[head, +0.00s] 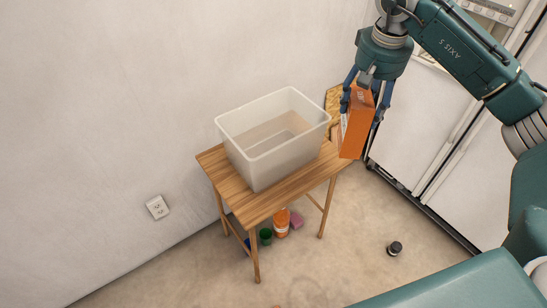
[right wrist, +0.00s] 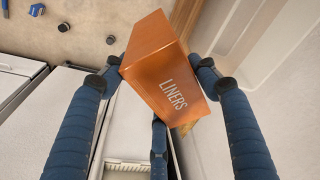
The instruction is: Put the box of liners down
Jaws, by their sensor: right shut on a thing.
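The orange box of liners (head: 358,127) is held in the air by my right gripper (head: 365,98), at the right end of the small wooden table. In the right wrist view, the box (right wrist: 165,75) sits tilted between the blue fingers of the right gripper (right wrist: 163,80), with the word LINERS readable on one face. The box's underside appears near the table's edge in the head view; I cannot tell whether it touches. My left gripper is not in view.
A translucent plastic bin (head: 272,150) fills much of the wooden table (head: 265,200). An orange bottle (head: 282,223), a green item (head: 265,236) and a pink item (head: 296,219) lie beneath. A small dark object (head: 395,248) is on the floor. White cabinets stand at right.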

